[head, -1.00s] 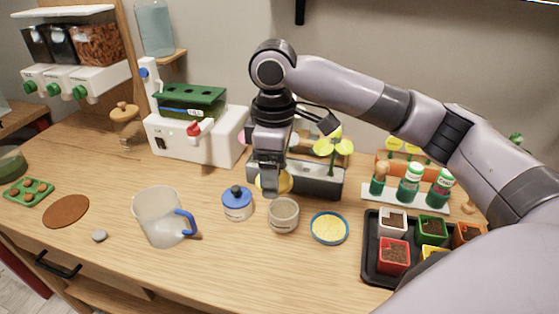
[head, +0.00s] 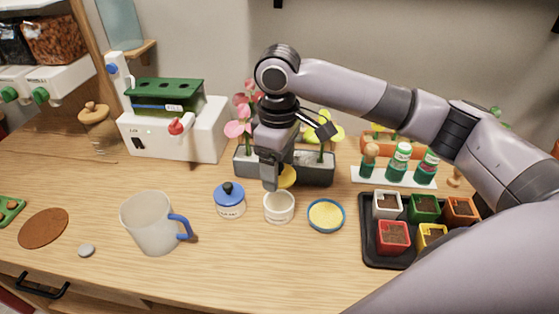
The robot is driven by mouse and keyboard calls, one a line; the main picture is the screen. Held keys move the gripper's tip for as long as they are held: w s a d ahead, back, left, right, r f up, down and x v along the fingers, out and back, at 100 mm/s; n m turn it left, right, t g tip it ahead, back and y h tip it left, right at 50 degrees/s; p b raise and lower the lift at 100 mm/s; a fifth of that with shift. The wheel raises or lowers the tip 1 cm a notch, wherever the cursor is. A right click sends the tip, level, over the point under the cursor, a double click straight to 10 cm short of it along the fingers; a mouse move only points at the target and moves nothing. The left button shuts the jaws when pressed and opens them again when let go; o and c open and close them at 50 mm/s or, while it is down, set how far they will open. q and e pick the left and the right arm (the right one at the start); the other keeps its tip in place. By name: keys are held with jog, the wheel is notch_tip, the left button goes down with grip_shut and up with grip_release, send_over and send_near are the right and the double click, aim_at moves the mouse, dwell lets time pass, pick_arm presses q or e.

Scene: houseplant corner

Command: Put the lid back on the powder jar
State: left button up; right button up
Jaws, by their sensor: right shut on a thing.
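The powder jar (head: 279,208) is a small whitish open-topped pot on the wooden counter. My right gripper (head: 271,182) points down just above and behind the jar's rim, slightly left of its middle. It is shut on a round yellow lid (head: 288,178), partly hidden behind the fingers. The lid is above the jar's back edge and looks apart from it, though the exact gap is hard to tell. My left gripper is not in view.
A blue-lidded jar (head: 230,201) stands close on the left and a dish of yellow grains (head: 326,216) on the right. A mug (head: 151,223) is further left. A grey planter (head: 315,169) stands behind; a black tray of pots (head: 378,252) is at right.

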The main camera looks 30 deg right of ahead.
jog(key=shift+f, duration=3.1)
jog(key=shift+f, duration=0.15)
jog(key=o, duration=1.1)
jog(key=shift+c, duration=0.2)
jog(key=shift+r, duration=3.5)
